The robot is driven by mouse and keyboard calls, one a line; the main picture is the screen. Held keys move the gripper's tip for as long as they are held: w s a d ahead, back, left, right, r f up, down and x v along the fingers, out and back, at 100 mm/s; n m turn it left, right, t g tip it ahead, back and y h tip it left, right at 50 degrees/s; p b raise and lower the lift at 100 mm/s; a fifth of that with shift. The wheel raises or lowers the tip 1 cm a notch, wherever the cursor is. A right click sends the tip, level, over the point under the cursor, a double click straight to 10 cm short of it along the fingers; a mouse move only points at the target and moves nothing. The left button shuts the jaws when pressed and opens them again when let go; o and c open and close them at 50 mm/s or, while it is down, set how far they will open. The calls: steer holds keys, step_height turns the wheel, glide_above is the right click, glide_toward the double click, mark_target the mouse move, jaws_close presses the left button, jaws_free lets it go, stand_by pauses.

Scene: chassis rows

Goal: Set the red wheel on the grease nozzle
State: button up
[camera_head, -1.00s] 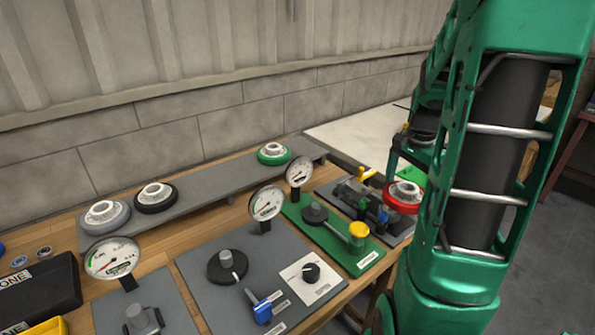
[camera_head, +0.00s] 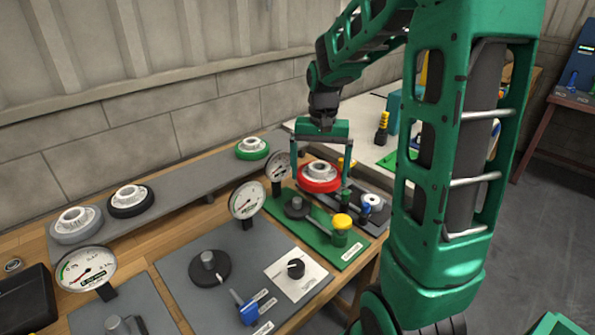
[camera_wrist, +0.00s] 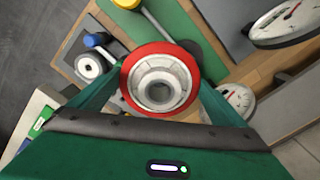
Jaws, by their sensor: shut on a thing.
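The red wheel (camera_head: 320,186) has a red rim and a pale hub. My gripper (camera_head: 320,181) is shut on it, one finger at each side, and holds it roughly level above the boards at the bench's right end. In the wrist view the red wheel (camera_wrist: 128,72) sits between my fingers, its hub facing the camera. No label marks the grease nozzle, so I cannot tell which fitting it is. The dark board (camera_head: 378,228) at the right end carries a white disc (camera_head: 372,200) and a blue-handled fitting; the wheel and gripper hide part of it.
A green board (camera_head: 352,253) with a yellow knob (camera_head: 342,221) lies just in front. Two upright gauges (camera_head: 247,200) (camera_head: 278,167) stand left of the wheel. A grey shelf (camera_head: 190,185) behind holds grey, black and green-rimmed wheels. A pale table stands beyond the bench.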

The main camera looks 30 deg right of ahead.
steer(key=a+n, duration=0.1)
steer(key=a, duration=0.1)
steer(key=w+a+n, duration=0.2)
steer(key=a, duration=0.1)
steer(key=shift+w+a+r, duration=0.1)
steer(key=shift+a+r, duration=0.15)
steer(key=shift+a, duration=0.1)
glide_above(297, 200)
steer(key=shift+n, duration=0.3)
steer(key=shift+w+d+f, duration=0.1)
steer(key=shift+w+f, duration=0.05)
steer(key=shift+f, duration=1)
steer(key=shift+w+d+f, duration=0.1)
steer(key=shift+f, duration=1)
steer(key=shift+s+f, duration=0.15)
steer(key=shift+s, duration=0.05)
steer(key=shift+a+f, duration=0.1)
steer(key=shift+f, duration=0.95)
steer(key=shift+f, duration=0.75)
steer(key=shift+f, duration=0.15)
steer(key=o, duration=1)
